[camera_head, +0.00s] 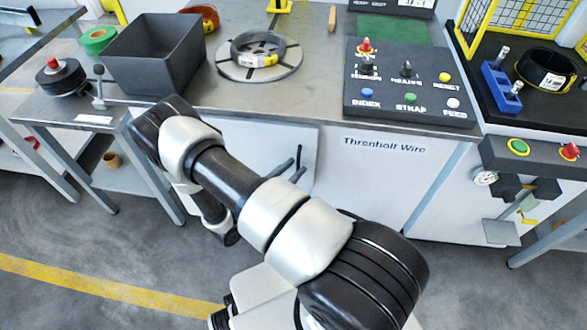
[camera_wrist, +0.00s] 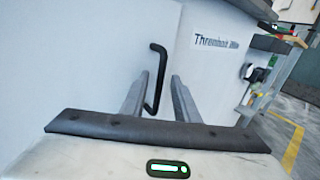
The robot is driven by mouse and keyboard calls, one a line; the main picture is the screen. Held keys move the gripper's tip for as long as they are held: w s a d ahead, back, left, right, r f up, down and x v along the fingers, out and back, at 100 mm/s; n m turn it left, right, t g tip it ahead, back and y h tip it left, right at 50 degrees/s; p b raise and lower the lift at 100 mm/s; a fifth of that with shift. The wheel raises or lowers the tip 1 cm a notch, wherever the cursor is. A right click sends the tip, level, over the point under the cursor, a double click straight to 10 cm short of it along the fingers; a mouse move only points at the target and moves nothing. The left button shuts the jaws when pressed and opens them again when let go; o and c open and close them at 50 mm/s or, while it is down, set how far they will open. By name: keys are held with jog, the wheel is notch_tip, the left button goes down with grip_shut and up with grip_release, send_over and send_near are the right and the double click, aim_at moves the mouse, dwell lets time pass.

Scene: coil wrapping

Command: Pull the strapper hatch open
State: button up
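The strapper hatch (camera_wrist: 90,60) is a pale panel on the front of the machine, left of the "Threnholt Wire" lettering. In the head view the hatch (camera_head: 262,150) is partly covered by my arm and looks flush with the front. Its black bar handle (camera_wrist: 160,62) stands upright near its right edge; it also shows in the head view (camera_head: 299,156). My gripper (camera_wrist: 159,78) faces the hatch with its fingers apart, one on each side of the handle's lower part. The handle's lower end is close to the left finger. Contact cannot be told.
A control panel (camera_head: 410,95) with buttons and a turntable with a wire coil (camera_head: 258,50) are on the machine top. A grey bin (camera_head: 155,55) stands at left. A side bench (camera_head: 555,152) is at right. The floor (camera_head: 100,250) before the machine is clear.

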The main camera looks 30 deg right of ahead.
jog(key=shift+w+d, duration=0.15)
jog(key=shift+d, duration=0.25)
jog(key=shift+c, duration=0.4)
grip_shut()
jog(key=shift+a, duration=0.1)
